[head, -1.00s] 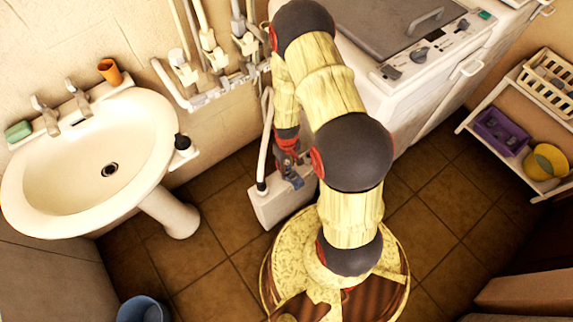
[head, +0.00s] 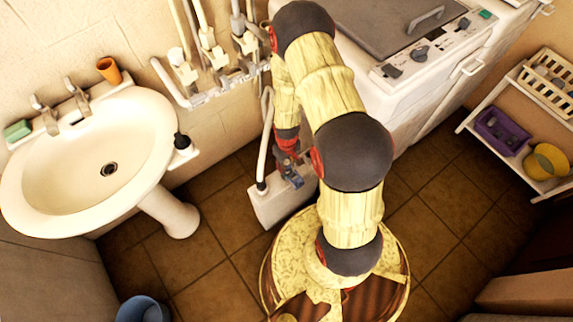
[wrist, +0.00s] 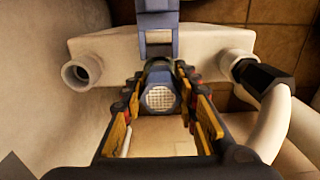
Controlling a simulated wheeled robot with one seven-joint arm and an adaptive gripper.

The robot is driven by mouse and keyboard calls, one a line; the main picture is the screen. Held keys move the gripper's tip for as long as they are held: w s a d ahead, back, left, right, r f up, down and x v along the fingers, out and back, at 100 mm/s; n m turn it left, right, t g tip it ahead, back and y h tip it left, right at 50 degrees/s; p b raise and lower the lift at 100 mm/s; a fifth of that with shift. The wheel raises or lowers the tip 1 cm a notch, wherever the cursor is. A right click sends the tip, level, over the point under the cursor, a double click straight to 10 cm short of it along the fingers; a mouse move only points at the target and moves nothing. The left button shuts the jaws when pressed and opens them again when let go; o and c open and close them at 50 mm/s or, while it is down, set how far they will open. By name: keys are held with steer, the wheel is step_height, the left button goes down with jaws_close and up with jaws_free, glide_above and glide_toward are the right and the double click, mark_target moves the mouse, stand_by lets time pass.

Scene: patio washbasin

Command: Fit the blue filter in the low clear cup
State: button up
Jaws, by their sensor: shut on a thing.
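The blue filter (wrist: 160,98), with a pale mesh face, is between the fingers of my gripper (wrist: 163,77) in the wrist view. My gripper is shut on it. In the head view my gripper (head: 287,160) is small, low beside the white box (head: 272,207), with blue showing near its tip. In the wrist view the box (wrist: 110,48) lies beyond the fingers, with a round pale open-ended fitting (wrist: 82,71) on its left. I cannot tell whether this fitting is the low clear cup. The filter's far end is hidden.
A blue bracket (wrist: 158,20) rises on the box. A white hose with a black nut (wrist: 262,78) joins its right side. Wall pipes and valves (head: 215,80) stand behind; the washbasin (head: 150,140) is left and the white appliance (head: 405,110) right.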

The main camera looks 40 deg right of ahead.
steer(key=shift+f+b, duration=0.35)
steer(key=shift+f, duration=0.15)
steer(key=o, duration=0.8)
steer(key=shift+o, duration=0.2)
steer(key=shift+r+p, duration=4.15)
steer(key=shift+r, duration=1.4)
